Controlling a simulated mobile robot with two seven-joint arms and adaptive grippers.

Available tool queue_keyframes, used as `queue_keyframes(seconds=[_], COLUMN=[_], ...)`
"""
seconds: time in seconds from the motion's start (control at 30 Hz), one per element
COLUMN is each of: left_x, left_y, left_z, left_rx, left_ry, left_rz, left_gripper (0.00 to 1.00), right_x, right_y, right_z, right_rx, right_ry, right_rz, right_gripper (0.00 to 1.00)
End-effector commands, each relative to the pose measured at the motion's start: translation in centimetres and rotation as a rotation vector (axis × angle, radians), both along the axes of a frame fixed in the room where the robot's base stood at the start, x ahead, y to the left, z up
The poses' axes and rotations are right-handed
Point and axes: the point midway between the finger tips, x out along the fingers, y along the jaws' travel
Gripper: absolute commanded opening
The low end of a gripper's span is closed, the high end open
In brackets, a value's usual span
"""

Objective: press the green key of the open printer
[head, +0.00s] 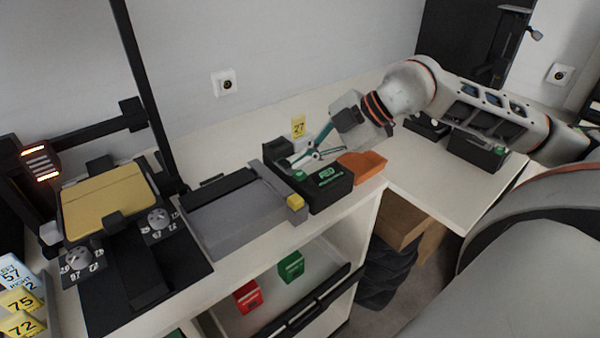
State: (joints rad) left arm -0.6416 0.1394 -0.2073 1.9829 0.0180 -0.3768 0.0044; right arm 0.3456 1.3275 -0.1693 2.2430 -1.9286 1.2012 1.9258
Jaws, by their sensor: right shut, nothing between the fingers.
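A black printer (330,192) with green lettering stands on the white counter, its back part raised and a pale interior partly visible, so it looks open. A small green key (299,175) shows on its top left. My right gripper (302,161) reaches in from the right, over the printer. Its teal fingers are shut and empty, with the tips close to the green key; I cannot tell whether they touch it. The fingers hide part of the printer's interior. My left gripper is not in view.
An orange tray (362,165) sits right beside the printer, and a grey flat device (238,218) with a yellow block (295,202) is at its left. A yellow 27 tag (298,126) stands behind. Another black printer (478,150) is at the right. Open shelves lie below.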

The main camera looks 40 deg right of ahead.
Motion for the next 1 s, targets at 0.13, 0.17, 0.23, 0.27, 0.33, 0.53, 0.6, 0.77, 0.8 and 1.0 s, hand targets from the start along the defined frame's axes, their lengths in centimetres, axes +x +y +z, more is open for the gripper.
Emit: queue_keyframes(seconds=[0.13, 0.17, 0.23, 0.27, 0.33, 0.53, 0.6, 0.77, 0.8, 1.0], left_x=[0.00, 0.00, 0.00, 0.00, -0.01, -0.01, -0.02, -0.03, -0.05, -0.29], left_y=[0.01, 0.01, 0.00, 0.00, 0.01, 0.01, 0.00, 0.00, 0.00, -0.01], left_z=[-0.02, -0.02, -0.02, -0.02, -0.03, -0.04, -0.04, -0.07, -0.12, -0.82], left_rx=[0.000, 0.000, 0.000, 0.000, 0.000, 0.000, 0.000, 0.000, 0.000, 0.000], left_ry=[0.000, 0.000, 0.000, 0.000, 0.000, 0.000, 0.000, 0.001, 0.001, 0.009], left_rz=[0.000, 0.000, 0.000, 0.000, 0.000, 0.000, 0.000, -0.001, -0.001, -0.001], left_gripper=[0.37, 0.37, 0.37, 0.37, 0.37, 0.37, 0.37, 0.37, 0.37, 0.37], right_x=[0.00, 0.00, 0.00, 0.00, 0.00, 0.00, 0.00, 0.00, 0.00, 0.00], right_y=[0.01, 0.01, 0.01, 0.01, 0.01, 0.01, 0.01, 0.00, 0.00, 0.00], right_z=[-0.01, -0.01, -0.01, -0.01, -0.01, -0.01, -0.01, -0.02, -0.07, -0.66], right_rx=[0.000, 0.000, 0.000, 0.000, 0.000, 0.000, 0.000, 0.000, 0.000, 0.000], right_ry=[0.000, 0.000, 0.000, 0.000, 0.000, 0.000, 0.000, 0.000, 0.000, 0.001], right_rz=[0.000, 0.000, 0.000, 0.000, 0.000, 0.000, 0.000, 0.000, 0.000, 0.000], right_gripper=[0.00, 0.00, 0.00, 0.00, 0.00, 0.00, 0.00, 0.00, 0.00, 0.00])
